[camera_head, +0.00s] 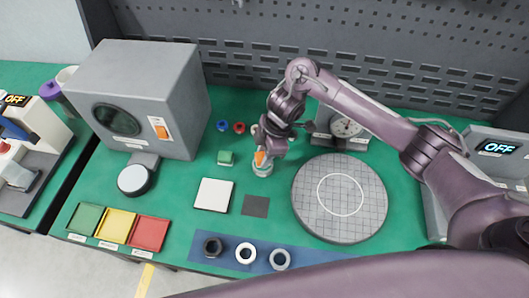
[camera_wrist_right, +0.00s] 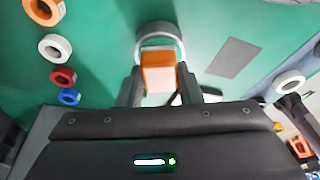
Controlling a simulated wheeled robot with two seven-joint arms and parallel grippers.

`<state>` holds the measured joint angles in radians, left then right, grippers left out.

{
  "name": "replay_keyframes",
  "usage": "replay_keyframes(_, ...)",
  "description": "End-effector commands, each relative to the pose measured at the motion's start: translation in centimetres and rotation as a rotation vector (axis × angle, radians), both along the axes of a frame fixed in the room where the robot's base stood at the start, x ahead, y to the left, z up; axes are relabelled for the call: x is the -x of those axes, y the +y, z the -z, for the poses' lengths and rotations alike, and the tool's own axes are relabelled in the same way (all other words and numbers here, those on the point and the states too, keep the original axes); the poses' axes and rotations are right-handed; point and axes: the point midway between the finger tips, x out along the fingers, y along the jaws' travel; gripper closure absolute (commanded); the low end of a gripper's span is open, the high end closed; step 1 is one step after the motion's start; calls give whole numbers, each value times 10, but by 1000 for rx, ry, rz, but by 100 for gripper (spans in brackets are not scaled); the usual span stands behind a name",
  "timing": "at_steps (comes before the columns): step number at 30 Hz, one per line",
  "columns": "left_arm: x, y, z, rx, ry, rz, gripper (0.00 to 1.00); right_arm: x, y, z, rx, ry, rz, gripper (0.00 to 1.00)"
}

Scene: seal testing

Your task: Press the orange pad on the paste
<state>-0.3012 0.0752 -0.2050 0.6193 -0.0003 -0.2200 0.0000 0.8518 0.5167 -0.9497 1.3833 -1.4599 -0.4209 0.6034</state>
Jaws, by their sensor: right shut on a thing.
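My right gripper (camera_head: 262,152) points down near the middle of the green table. It is shut on the orange pad (camera_head: 260,159), a small block that also shows between the two fingers in the right wrist view (camera_wrist_right: 158,72). The pad is over a round, light grey dish (camera_head: 263,170), whose rim shows just beyond the pad in the wrist view (camera_wrist_right: 160,42). I cannot tell whether the pad touches anything in the dish. The paste cannot be made out; the pad and gripper cover part of the dish. My left gripper is not in view.
A white square plate (camera_head: 213,194) and a dark square sheet (camera_head: 255,206) lie in front. A round gridded plate (camera_head: 340,198) is to the right. Several rings stand on a blue strip (camera_head: 215,263).

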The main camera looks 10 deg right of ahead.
Motion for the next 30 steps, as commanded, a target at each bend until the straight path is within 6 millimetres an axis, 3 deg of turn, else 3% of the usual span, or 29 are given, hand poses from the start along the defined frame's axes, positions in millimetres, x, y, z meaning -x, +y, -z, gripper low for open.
replay_keyframes(30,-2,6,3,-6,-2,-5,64,0,0,6,0,1,-1,86)
